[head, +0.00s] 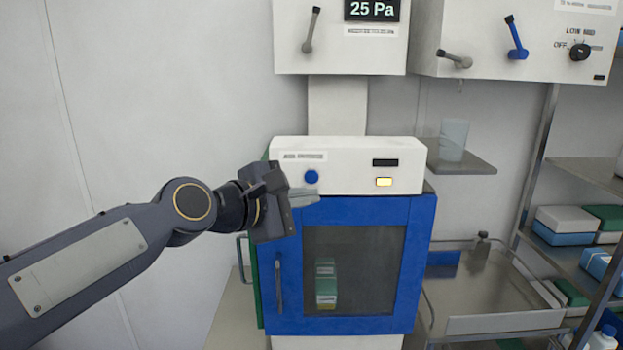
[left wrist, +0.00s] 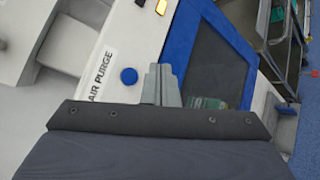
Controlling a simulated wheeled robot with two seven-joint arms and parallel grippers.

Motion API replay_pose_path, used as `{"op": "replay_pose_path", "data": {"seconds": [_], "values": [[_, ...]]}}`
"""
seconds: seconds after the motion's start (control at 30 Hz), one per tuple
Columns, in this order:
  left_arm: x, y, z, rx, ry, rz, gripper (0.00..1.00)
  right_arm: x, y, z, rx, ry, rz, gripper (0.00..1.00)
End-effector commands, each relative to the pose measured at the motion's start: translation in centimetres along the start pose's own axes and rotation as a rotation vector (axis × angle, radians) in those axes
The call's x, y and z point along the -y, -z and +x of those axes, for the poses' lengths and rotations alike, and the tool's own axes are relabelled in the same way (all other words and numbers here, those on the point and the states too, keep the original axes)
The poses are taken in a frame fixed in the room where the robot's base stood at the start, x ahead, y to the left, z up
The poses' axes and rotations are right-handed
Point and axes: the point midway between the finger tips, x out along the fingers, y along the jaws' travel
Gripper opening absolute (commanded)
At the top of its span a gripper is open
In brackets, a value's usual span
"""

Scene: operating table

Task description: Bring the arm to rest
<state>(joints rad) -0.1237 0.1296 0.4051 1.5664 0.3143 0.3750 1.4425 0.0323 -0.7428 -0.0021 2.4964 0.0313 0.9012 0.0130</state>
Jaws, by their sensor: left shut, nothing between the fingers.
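My left gripper (head: 304,197) comes in from the left in the head view. Its fingers are shut and empty, in front of the lower white panel of the cabinet, just below the blue button (head: 311,177). In the left wrist view the shut fingers (left wrist: 162,84) stand near the blue button (left wrist: 129,76), beside the "AIR PURGE" label (left wrist: 102,76). I cannot tell whether the fingers touch the panel. My right gripper is not in view.
The cabinet's blue-framed door (head: 418,265) is shut, with green-and-white boxes (head: 326,284) behind its window. A yellow light (head: 384,182) is lit. A small shelf (head: 465,166) holds a clear cup (head: 453,139). A metal tray (head: 500,300) and stocked shelving stand at right. Open wall lies left.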

Motion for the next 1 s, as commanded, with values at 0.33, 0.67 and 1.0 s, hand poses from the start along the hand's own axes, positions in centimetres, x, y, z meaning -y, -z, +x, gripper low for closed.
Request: {"op": "replay_pose_path", "data": {"seconds": [0.33, 0.67, 1.0], "values": [[0.0, 0.0, 0.0, 0.000, 0.000, 0.000, 0.00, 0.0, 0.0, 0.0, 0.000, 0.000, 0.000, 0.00], [2.9, 2.5, -3.4, -0.082, 0.070, 0.201, 0.00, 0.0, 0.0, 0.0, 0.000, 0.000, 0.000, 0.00], [19.6, 12.0, -19.0, -0.229, 0.531, 0.902, 0.00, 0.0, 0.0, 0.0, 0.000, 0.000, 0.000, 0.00]]}}
